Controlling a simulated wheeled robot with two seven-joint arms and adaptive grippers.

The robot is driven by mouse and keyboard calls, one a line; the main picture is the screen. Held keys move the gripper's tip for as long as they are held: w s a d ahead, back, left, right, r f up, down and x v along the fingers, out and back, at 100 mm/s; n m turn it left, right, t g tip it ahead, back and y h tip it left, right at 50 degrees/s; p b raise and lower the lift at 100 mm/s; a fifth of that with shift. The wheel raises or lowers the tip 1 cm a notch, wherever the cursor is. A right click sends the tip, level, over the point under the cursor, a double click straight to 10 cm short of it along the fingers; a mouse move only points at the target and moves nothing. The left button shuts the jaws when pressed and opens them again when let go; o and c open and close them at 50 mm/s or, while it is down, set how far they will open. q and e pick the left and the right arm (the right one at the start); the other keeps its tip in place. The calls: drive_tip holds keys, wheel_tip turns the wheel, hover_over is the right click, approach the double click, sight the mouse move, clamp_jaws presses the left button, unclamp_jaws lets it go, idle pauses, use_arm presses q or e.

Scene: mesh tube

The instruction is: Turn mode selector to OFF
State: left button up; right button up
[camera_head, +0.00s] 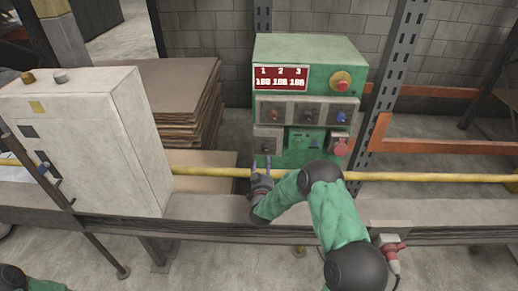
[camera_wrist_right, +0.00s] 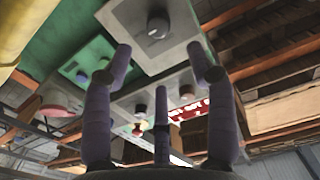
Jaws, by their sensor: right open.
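The green control box (camera_head: 310,55) stands behind the bench with a red digit display (camera_head: 281,78) and rows of knobs. A dark knob on a grey plate (camera_head: 265,145) sits at its lower left; I take it as the mode selector, but its labels are too small to read. In the right wrist view this knob (camera_wrist_right: 158,27) is close, on its grey plate. My right gripper (camera_head: 262,162) is open and empty just below the plate, its fingers pointing up toward the knob; it also shows in the wrist view (camera_wrist_right: 158,62), with the fingers spread and apart from the knob. My left gripper is out of view.
A yellow rail (camera_head: 420,177) runs across in front of the box. A red emergency button (camera_head: 341,81) is at its upper right, a red socket (camera_head: 338,147) lower right. A white cabinet (camera_head: 110,130) stands left, with stacked boards (camera_head: 165,95) behind it.

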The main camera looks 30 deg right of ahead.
sight(264, 149)
drive_tip(key=b+x, duration=0.2)
drive_tip(key=x, duration=0.6)
drive_tip(key=shift+f, duration=0.1)
drive_tip(key=shift+x, duration=0.85)
drive_tip(key=c, duration=1.1)
